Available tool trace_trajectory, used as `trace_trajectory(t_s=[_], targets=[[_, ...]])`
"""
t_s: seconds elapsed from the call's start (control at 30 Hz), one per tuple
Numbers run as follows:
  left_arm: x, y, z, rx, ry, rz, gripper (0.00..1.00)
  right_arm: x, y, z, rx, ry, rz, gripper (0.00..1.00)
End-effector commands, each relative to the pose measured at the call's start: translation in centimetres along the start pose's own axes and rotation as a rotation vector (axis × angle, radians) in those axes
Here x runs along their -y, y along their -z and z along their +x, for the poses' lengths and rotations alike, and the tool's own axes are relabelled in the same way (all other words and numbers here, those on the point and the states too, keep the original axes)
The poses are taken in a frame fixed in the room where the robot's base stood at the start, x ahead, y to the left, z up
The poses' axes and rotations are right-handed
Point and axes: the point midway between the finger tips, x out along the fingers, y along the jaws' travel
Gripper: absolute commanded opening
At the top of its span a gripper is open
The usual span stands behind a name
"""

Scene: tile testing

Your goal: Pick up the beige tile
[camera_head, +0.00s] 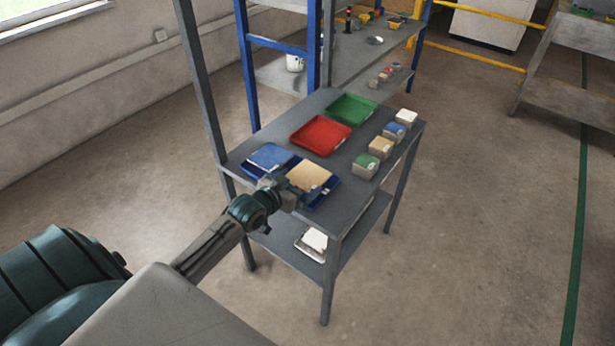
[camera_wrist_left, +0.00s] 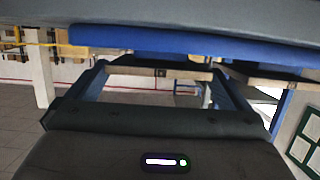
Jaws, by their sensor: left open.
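The beige tile (camera_head: 309,175) lies flat at the near end of the grey table, over a blue tray (camera_head: 326,194) whose rim shows around it. My left gripper (camera_head: 298,196) is at the tile's near left edge, low over the tray; I cannot tell whether it touches the tile. In the left wrist view my left gripper (camera_wrist_left: 162,70) has its two fingers spread wide. A pale strip lies between them, and I cannot tell for sure that it is the tile's edge. My right gripper is not in view.
A blue tile (camera_head: 270,155) lies beside the beige one. A red tray (camera_head: 318,148) and a green tray (camera_head: 352,109) stand farther back. Small sample blocks, green (camera_head: 365,166), beige (camera_head: 381,147), blue (camera_head: 394,132) and white (camera_head: 405,117), line the right edge. Grey uprights (camera_head: 203,85) rise at the table's left.

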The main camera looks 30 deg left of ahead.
Motion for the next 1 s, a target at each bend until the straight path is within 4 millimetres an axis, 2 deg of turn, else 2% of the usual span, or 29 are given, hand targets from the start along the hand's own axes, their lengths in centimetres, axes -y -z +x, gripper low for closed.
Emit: trace_trajectory(t_s=[0.3,0.6,0.8,1.0], targets=[[-0.2,0.2,4.2,0.000,0.001,-0.002,1.00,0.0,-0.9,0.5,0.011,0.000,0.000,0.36],[-0.2,0.1,4.7,0.000,0.000,0.001,1.00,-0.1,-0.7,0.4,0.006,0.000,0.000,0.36],[-0.2,0.1,4.6,0.000,0.001,0.001,0.63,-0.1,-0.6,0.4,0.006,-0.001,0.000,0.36],[-0.2,0.2,4.6,-0.001,0.000,0.001,0.63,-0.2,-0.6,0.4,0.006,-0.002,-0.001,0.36]])
